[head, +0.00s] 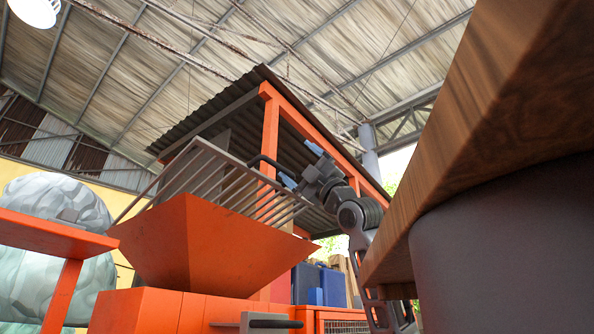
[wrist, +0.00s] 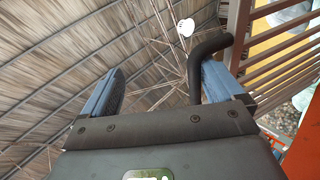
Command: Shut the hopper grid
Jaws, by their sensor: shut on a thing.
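The hopper grid (head: 205,172) is a frame of grey bars, raised and tilted above the orange hopper (head: 203,240). A black bent handle (head: 265,160) sticks out from its upper right side. My gripper (head: 300,164) is at this handle, with its blue fingers to the right of the grid. In the wrist view the handle (wrist: 208,46) runs down between the fingers, close against the right one, and the grid bars (wrist: 240,35) show at the right.
An orange post (head: 270,135) and a corrugated roof (head: 215,110) stand just behind the grid. A wooden top (head: 480,130) fills the right foreground. An orange beam (head: 50,235) and wrapped bales (head: 50,215) are at the left. Blue containers (head: 320,284) stand beyond the hopper.

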